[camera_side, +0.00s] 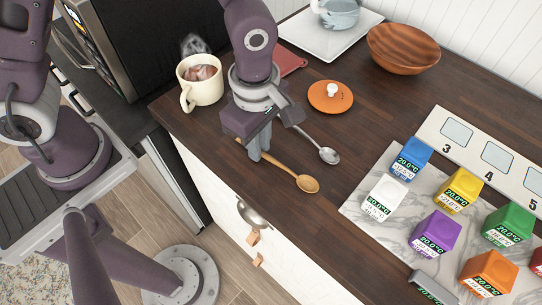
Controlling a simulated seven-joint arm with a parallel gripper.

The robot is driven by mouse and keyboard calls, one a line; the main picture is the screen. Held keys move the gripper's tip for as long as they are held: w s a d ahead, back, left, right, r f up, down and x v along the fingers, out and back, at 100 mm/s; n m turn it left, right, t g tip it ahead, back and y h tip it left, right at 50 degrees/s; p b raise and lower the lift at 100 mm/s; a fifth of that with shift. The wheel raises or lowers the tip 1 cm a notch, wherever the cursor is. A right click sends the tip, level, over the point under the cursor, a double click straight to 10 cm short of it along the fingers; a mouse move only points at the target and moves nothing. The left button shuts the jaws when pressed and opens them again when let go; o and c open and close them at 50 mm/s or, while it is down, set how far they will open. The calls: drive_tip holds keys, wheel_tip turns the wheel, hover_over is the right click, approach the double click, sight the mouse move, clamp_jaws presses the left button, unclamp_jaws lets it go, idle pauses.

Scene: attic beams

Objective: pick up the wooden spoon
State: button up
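The wooden spoon (306,183) lies on the dark wooden counter near its front edge, bowl to the right. Its handle runs left up to my gripper (258,152). My gripper points down at the handle's left end, with its fingers at or over the handle. I cannot tell whether the fingers touch the spoon or how far apart they are. The far end of the handle is hidden by the gripper.
A metal spoon (328,155) lies close behind the wooden one. A cream mug (201,86) stands left of my gripper. An orange lid (330,96) and a wooden bowl (402,50) are behind. A marble board (380,229) with several coloured cubes is at right.

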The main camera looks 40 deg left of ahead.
clamp_jaws()
drive_tip(key=shift+r, duration=0.1)
wheel_tip(320, 180, up, 10)
drive_tip(key=shift+a, duration=0.1)
idle(0.4)
